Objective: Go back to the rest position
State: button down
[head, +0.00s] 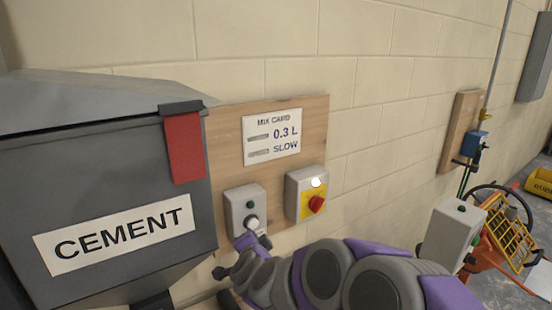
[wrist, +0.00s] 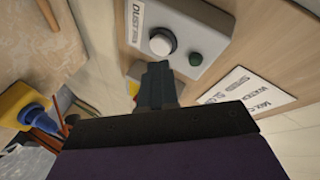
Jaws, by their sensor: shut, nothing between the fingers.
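My arm reaches in from the bottom right of the head view, in grey and purple. My gripper (wrist: 158,72) is shut and empty, its dark fingers together in the wrist view. Its tips show just below the white button (wrist: 162,42) of a grey control box (wrist: 195,25). The same control box (head: 233,202) hangs on the wooden board in the head view, with my gripper (head: 253,236) close in front of its lower part. I cannot tell whether the fingertips touch it. A green button (wrist: 195,58) is beside the white one. Part of the box label is hidden.
A grey cement hopper (head: 95,265) with a red flap (head: 184,147) stands left. A grey-yellow box with a red knob (head: 316,204) and a mix card (head: 271,137) are on the board (head: 225,130). An orange machine with a yellow grille (head: 510,245) stands right.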

jog(key=s+d+n+g+y, duration=0.2)
jog(key=s+n+g+y, duration=0.35)
jog(key=s, duration=0.85)
jog(key=s+d+f+n+g+h, duration=0.1)
jog(key=s+d+g+h, duration=0.1)
jog(key=s+d, duration=0.4)
jog(key=s+d+f+n+g+h, duration=0.1)
jog(key=s+d+g, duration=0.4)
jog(key=s, duration=0.9)
jog(key=s+d+f+n+g+h, duration=0.1)
jog(key=s+d+n+g+h, duration=0.1)
jog(key=s+d, duration=0.7)
jog(key=s+g+h, duration=0.1)
jog(key=h, duration=0.1)
jog(key=shift+s+f+h, duration=0.25)
jog(key=shift+f+h, duration=0.1)
jog(key=shift+a+n, duration=0.1)
jog(key=shift+n, duration=0.15)
